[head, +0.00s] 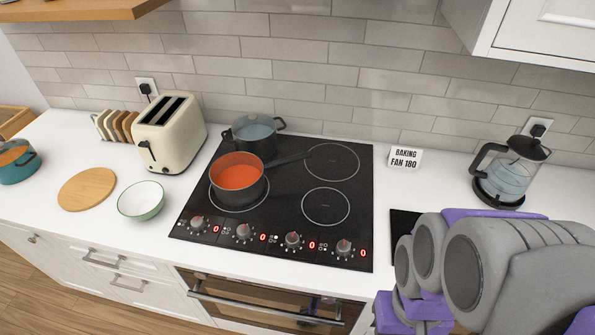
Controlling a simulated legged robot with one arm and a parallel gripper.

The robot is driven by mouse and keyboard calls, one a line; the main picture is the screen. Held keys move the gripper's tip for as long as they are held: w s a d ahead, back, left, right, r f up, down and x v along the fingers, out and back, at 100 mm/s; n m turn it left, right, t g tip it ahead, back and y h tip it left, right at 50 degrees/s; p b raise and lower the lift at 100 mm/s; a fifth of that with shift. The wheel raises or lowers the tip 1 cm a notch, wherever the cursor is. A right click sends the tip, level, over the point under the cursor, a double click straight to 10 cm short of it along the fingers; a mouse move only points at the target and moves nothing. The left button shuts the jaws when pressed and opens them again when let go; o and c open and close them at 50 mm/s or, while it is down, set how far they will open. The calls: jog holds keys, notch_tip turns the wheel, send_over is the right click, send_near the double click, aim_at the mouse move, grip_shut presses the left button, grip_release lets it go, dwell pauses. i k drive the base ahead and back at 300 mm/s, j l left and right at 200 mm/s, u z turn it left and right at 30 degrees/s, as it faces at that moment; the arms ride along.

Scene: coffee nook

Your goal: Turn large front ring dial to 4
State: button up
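The black cooktop (285,203) is set in the white counter, with a row of several dials along its front edge: far left dial (197,222), second dial (243,231), third dial (292,239) and far right dial (345,247). Each has a red display beside it reading 0. The small ring symbols by the dials are too small to read. The large front left ring (212,199) carries a dark saucepan (247,189) with orange-red contents. A smaller front right ring (326,206) is bare. My arm is at the lower right; its gripper is not visible.
A dark pot (254,148) stands behind the saucepan, whose handle points right. A bare ring (331,161) lies at the back right. A toaster (172,133) and bowl (141,200) stand left; a sign (404,158) and glass coffee press (510,172) stand right. An oven handle (265,308) projects below.

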aim_at(197, 223)
jog(key=u, duration=1.45)
